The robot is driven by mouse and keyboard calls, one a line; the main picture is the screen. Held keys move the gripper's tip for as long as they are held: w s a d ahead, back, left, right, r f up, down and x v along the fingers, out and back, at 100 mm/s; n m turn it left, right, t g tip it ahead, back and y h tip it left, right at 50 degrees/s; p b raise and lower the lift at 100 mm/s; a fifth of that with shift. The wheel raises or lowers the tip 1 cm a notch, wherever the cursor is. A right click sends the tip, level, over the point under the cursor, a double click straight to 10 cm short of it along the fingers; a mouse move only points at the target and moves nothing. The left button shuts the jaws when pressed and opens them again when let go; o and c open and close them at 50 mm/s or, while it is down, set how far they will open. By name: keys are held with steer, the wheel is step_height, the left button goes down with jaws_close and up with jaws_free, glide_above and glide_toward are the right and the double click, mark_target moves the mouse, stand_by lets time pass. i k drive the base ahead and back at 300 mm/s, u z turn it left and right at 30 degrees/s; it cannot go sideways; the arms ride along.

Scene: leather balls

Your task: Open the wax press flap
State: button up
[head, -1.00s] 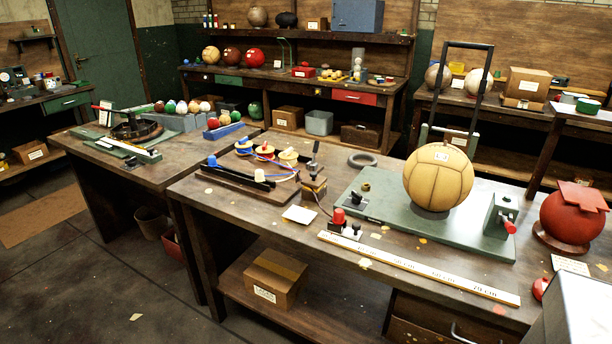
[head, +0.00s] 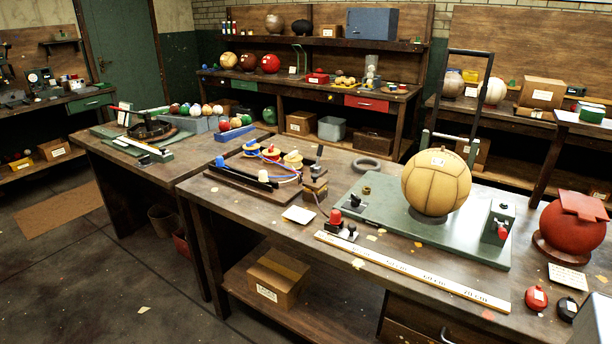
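No part is clearly readable as the wax press flap. On the front bench, a tan panelled ball (head: 436,182) sits on a green base plate (head: 385,220), with a tall black handle frame (head: 486,95) behind it. A small green block with a red knob (head: 499,222) stands at the plate's right end. To its right, a red ball-shaped body (head: 573,231) on a round base has a flat red piece (head: 579,202) lying tilted on top. I cannot tell whether that piece is a flap. My gripper is not in view.
A long ruler (head: 415,270) lies along the front bench (head: 230,208). Small red (head: 536,298) and black (head: 567,308) round items lie at its right. A rack with coloured spools (head: 265,165) is at its left. Open floor (head: 90,270) lies left of the benches.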

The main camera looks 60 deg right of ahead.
mark_target(315, 182)
steer(key=z, duration=0.1)
steer(key=i, duration=0.95)
steer(key=u, duration=0.05)
